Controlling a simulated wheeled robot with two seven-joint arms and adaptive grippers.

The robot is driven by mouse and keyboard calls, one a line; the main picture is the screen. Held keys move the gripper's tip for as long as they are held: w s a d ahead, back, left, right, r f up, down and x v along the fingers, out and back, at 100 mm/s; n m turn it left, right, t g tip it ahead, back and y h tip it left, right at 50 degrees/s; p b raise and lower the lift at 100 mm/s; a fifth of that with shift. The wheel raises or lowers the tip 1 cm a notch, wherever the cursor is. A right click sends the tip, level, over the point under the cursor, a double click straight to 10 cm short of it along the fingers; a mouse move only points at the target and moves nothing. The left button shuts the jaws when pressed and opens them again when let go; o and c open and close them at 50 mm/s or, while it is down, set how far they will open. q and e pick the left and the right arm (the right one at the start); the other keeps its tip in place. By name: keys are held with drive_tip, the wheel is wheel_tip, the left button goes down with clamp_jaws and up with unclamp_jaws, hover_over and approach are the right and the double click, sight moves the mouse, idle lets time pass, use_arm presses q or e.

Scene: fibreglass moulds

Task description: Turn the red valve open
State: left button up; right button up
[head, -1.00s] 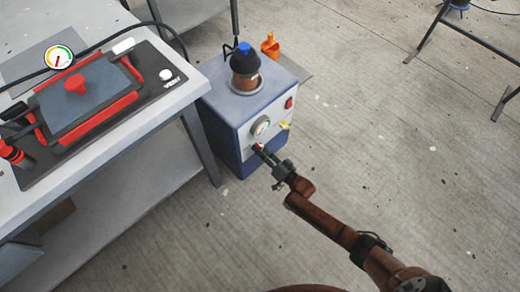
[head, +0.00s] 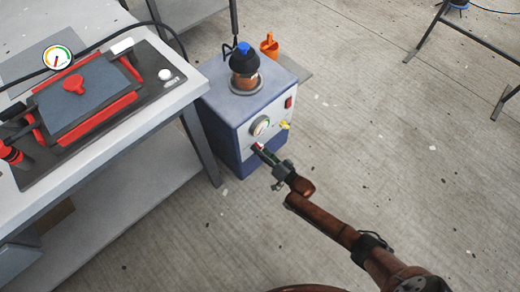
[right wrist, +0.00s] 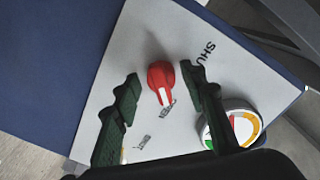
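The red valve (right wrist: 161,78) is a small knob with a white stripe on the light front panel of the blue box (head: 222,120). In the right wrist view its striped end points toward the lettering that seems to read OPEN; SHUT is printed at its upper right. My right gripper (right wrist: 160,82) is open, with one dark green finger on each side of the valve. The right finger is close to the knob, and a gap shows on the left; I cannot tell whether either touches. In the head view this gripper (head: 266,155) reaches the box's front and partly hides the valve. My left gripper is not in view.
A round gauge (head: 260,125), a red switch (head: 289,103) and a yellow fitting (head: 285,125) share the panel. A capped jar (head: 244,70) stands on the box. The table (head: 168,122) with a red-framed mould (head: 85,97) is left.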

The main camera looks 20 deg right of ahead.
idle(0.3)
drive_tip(key=v, duration=1.2)
drive_tip(key=shift+r, duration=0.1)
